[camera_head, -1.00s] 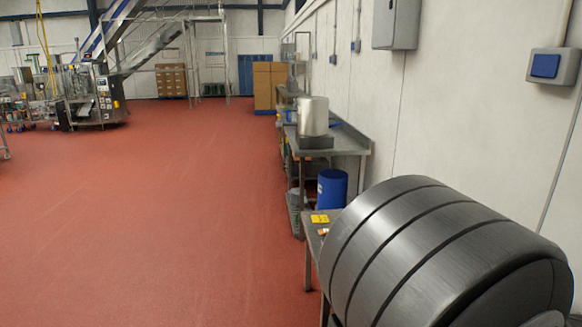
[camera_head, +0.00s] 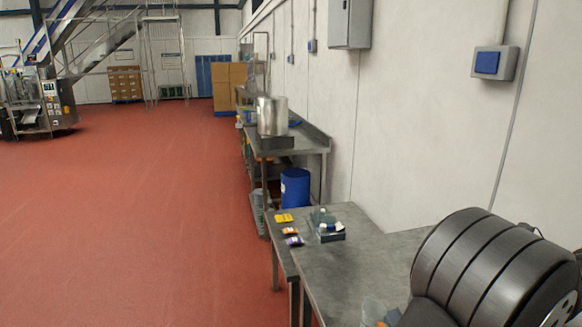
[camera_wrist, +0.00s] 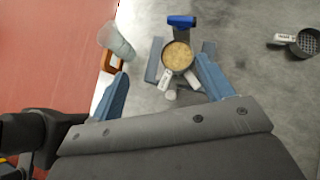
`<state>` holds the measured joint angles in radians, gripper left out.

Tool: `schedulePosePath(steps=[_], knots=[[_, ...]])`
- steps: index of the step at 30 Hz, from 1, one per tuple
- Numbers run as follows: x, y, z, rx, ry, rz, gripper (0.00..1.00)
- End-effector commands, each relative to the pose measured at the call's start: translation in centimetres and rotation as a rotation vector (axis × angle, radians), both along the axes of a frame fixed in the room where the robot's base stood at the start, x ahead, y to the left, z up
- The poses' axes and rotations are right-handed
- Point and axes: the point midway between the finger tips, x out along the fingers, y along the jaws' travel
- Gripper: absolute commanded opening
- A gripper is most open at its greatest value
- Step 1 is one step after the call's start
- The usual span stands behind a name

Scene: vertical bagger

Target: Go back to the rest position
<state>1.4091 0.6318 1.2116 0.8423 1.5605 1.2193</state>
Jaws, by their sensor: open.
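In the wrist view, my gripper (camera_wrist: 161,68) is open, its two blue fingers spread apart with nothing held between them. Below, on the grey metal table (camera_wrist: 255,95), stands a round scoop or cup (camera_wrist: 177,56) with grainy yellowish contents and a pale labelled handle. It appears between grey-blue side pieces, with a dark blue object (camera_wrist: 181,21) just beyond. I cannot tell the exact height of my gripper above them. In the head view, my grey ribbed arm fills the lower right; my gripper does not show there.
A clear cup (camera_wrist: 117,40) stands left, near the table edge; a dark scoop (camera_wrist: 305,42) lies right. In the head view, coloured packets (camera_head: 290,231) lie on the near table (camera_head: 345,265). A blue drum (camera_head: 295,188) and steel pot (camera_head: 272,116) stand beyond. Red floor is clear at left.

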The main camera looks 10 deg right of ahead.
Motion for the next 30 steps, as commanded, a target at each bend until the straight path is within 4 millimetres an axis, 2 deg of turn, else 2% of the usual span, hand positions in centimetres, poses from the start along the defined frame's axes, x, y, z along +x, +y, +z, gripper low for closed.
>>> schedulePosePath(steps=[6,18,30], knots=[[-0.5,-2.4,0.1,0.0,0.0,0.062,0.73],[-1.8,-6.0,-0.1,0.0,0.0,0.175,0.73],[-2.6,-7.3,-0.3,0.001,0.001,0.224,0.73]])
